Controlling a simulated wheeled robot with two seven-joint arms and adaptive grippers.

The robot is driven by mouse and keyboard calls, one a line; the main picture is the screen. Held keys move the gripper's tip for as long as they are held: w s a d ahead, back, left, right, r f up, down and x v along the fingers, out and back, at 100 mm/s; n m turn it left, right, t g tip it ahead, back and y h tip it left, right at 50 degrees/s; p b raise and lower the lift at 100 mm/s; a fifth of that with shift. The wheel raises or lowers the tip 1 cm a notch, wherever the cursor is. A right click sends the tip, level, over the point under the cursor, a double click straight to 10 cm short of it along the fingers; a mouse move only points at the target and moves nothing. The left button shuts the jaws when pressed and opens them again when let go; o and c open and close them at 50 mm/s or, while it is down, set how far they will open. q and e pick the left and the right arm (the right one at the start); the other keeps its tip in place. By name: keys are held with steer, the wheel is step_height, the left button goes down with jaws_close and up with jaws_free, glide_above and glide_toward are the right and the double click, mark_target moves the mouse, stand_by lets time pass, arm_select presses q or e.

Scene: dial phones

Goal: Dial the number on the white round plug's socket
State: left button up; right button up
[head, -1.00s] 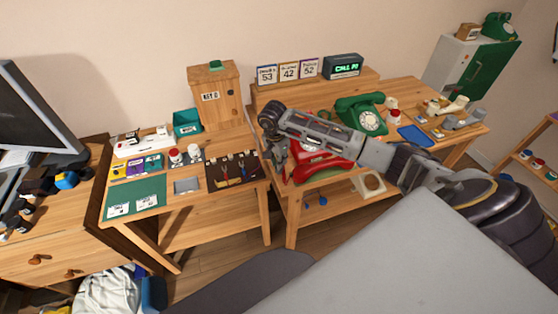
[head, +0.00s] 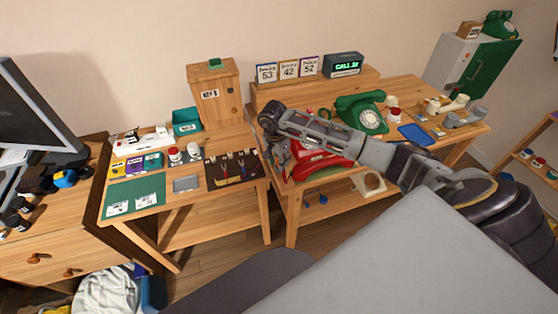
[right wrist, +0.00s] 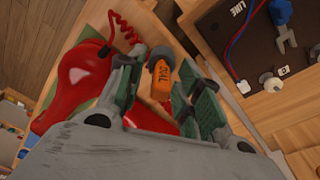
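My right gripper (head: 272,150) is over the left end of the red phone (head: 318,162), partly hiding it. In the right wrist view my right gripper (right wrist: 162,85) has an orange piece marked DIAL (right wrist: 160,82) with a grey end between its fingers. I cannot tell if they clamp it. The red phone (right wrist: 85,75) and its coiled cord show beside it. A green phone (head: 362,112) stands farther right. Cards (head: 289,69) reading 53, 42 and 52 stand on the shelf. My left gripper is out of view.
A dark panel (head: 232,170) with coloured wires lies on the left table; the right wrist view shows its LINE label. A lit call display (head: 343,65) stands by the cards. A wooden box (head: 214,93) and a blue tray (head: 415,135) are nearby. A floor gap separates the tables.

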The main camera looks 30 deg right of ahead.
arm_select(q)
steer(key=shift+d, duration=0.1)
arm_select(e)
step_height(320, 180, up, 12)
steer(key=a, duration=0.1)
steer(key=shift+s+a, duration=0.15)
steer(key=shift+a, duration=0.1)
stand_by(0.7)
stand_by(0.8)
